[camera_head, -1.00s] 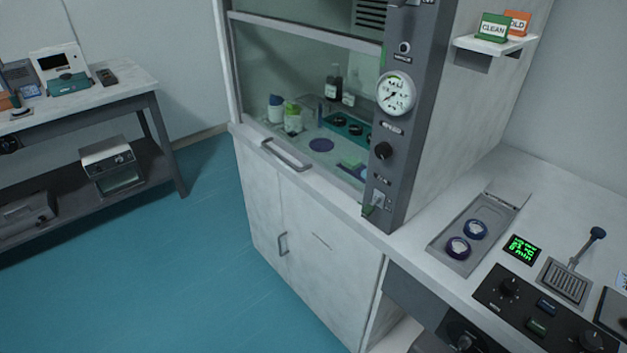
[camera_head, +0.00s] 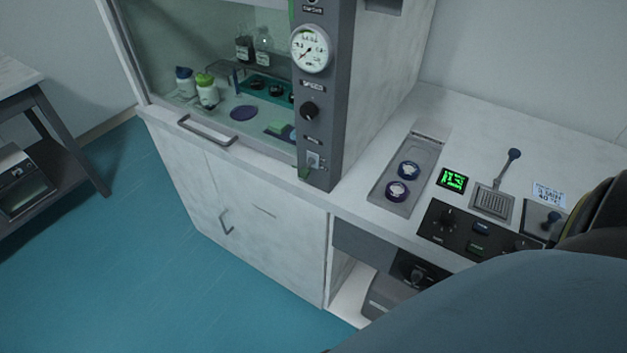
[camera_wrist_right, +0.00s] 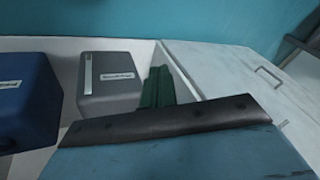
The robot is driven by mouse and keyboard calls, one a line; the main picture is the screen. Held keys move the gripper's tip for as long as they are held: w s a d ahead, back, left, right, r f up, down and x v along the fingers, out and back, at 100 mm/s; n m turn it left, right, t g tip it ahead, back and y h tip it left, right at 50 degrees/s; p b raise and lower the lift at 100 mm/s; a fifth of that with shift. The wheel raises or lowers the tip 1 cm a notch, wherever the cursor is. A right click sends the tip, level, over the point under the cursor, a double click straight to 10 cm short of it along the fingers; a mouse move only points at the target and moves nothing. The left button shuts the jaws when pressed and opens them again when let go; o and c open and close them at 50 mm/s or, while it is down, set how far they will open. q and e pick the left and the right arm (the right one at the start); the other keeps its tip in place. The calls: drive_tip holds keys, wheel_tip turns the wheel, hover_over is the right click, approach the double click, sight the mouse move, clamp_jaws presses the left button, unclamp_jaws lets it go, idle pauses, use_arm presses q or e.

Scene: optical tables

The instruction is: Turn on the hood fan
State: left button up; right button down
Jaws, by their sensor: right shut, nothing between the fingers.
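The fume hood (camera_head: 195,140) stands at the upper left of the head view, with a grey control panel (camera_head: 328,130) on its right post. The panel has a round white gauge (camera_head: 311,49), a black knob (camera_head: 309,111) below it and a small light switch (camera_head: 313,160) near the bottom. Small labels are too blurred to read. My right arm fills the lower right of the head view; its gripper is out of that picture. My left gripper is not in view.
Bottles (camera_head: 206,91) stand inside the hood behind its glass. The worktop (camera_head: 470,125) at right holds a recessed tray (camera_head: 385,190), a green display (camera_head: 453,179) and a dark knob panel (camera_head: 460,232). A blue box (camera_wrist_right: 25,108) and grey box (camera_wrist_right: 112,83) sit near my right gripper.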

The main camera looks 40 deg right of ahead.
drive_tip(key=w+d+r+m+t, duration=0.3)
drive_tip(key=w+r+m, duration=0.4)
drive_tip(key=w+r, duration=0.3)
drive_tip(key=m+t+y+p, duration=0.1)
drive_tip(key=m+t+y, duration=0.2)
drive_tip(key=m+t, duration=0.65)
approach(304, 173)
drive_tip(key=s+d+m+g, duration=0.1)
drive_tip(key=s+m+g, duration=0.1)
drive_tip(key=g, duration=0.1)
drive_tip(key=shift+w+d+r, duration=0.1)
drive_tip(key=shift+d+r, duration=0.05)
drive_tip(key=shift+r, duration=0.15)
drive_tip(key=shift+w, duration=0.1)
drive_tip(key=x, duration=1)
